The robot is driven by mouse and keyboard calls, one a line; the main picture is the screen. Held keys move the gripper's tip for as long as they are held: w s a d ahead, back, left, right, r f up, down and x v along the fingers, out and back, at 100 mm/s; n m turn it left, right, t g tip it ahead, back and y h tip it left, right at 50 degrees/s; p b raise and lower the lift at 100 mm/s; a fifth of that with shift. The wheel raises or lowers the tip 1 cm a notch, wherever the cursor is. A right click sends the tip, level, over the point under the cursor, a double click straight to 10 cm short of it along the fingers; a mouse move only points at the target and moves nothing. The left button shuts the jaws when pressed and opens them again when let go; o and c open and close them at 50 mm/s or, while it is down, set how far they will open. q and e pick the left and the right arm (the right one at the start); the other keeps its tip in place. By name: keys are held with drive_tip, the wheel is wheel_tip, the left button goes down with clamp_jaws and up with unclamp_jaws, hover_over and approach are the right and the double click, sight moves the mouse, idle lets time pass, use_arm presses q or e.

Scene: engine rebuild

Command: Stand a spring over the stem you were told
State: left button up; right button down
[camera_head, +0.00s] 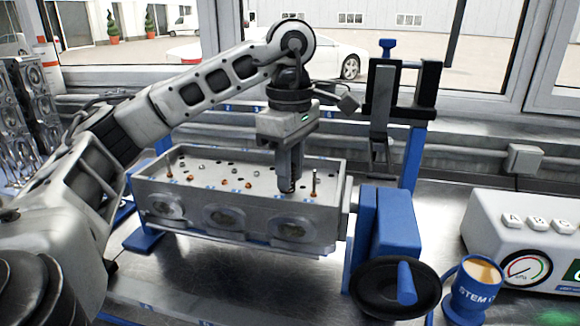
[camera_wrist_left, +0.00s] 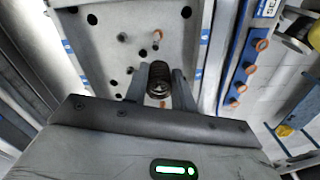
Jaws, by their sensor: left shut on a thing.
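My left gripper (camera_head: 289,180) points down over the right part of the grey cylinder head (camera_head: 150,204). In the left wrist view its two fingers (camera_wrist_left: 159,92) are shut on a dark coil spring (camera_wrist_left: 158,76). The spring looks roughly upright; in the head view the fingers mostly hide it. A thin upright stem (camera_head: 314,182) stands just right of the gripper, and another stem (camera_head: 168,163) stands at the far left end. In the left wrist view a stem (camera_wrist_left: 156,40) shows just beyond the spring. I cannot tell whether anything is under the spring. My right gripper is not in view.
A blue stand with a black handwheel (camera_head: 395,288) is at the head's right end. A tall black and blue fixture (camera_head: 402,90) rises behind. A blue cup (camera_head: 473,290) and a white gauge box (camera_head: 535,235) stand at the right. Bare metal bench lies in front.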

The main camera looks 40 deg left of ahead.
use_arm(q)
drive_tip(key=shift+f, duration=0.2)
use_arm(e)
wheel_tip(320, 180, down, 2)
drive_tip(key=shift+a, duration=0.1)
use_arm(q)
drive_tip(key=o, duration=1)
drive_tip(key=shift+o, duration=0.2)
wheel_tip(320, 180, up, 16)
drive_tip(key=p, duration=0.6)
drive_tip(key=shift+r, duration=0.2)
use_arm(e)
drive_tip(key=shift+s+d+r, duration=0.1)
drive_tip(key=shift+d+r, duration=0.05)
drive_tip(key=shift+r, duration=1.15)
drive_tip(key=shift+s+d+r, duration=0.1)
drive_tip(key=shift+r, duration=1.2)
